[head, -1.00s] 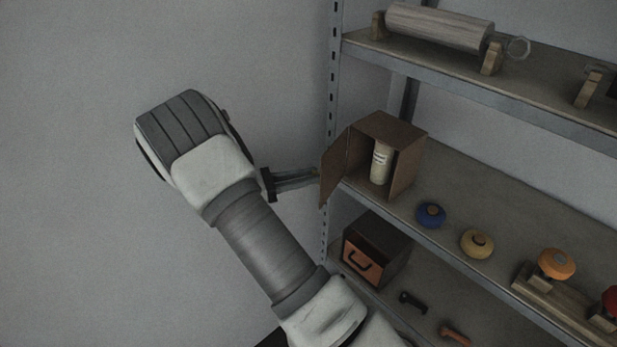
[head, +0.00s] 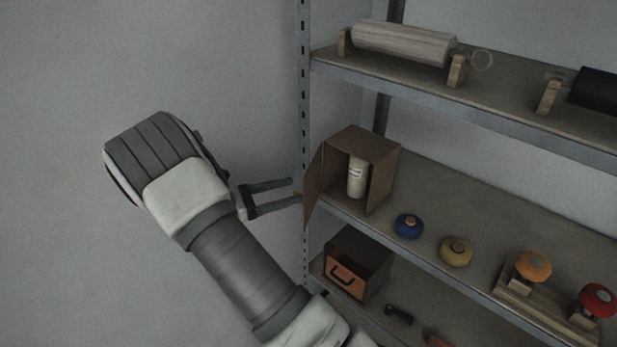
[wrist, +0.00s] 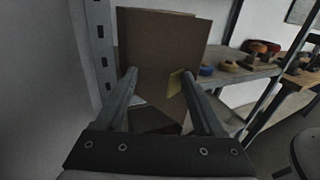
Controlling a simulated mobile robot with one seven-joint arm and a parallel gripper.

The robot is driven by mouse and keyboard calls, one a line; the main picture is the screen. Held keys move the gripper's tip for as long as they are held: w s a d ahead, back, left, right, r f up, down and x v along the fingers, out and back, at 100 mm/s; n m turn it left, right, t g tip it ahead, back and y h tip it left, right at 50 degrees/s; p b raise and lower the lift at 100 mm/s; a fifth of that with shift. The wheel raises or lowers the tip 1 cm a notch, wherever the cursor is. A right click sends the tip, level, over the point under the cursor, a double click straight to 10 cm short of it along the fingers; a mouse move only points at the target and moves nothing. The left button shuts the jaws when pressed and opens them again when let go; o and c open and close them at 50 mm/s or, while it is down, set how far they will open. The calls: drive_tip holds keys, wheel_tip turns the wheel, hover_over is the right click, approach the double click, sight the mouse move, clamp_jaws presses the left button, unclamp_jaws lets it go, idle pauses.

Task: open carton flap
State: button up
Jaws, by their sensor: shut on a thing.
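The brown carton (head: 381,160) stands on the middle shelf near the left post. Its flap (head: 314,187) stands swung open to the left. A pale bottle (head: 356,178) stands upright inside. My gripper (head: 295,190) is at the flap's outer face. In the wrist view the flap (wrist: 160,45) is straight ahead, with a small yellow tab (wrist: 175,83) near the right finger. My gripper (wrist: 159,80) is shut on the tab, though its fingers look well apart and a gap shows on the left finger's side. The exact contact is hard to see.
The shelf's left post (head: 304,100) is close to the flap. Blue (head: 408,226) and yellow (head: 456,251) round pieces sit right of the carton. A box with an orange front (head: 346,275) is on the shelf below. The wall side at left is free.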

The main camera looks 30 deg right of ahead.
drive_tip(key=s+d+r, duration=0.8)
drive_tip(key=r, duration=0.2)
drive_tip(key=shift+d+r+p, duration=0.35)
drive_tip(key=shift+d+r, duration=0.05)
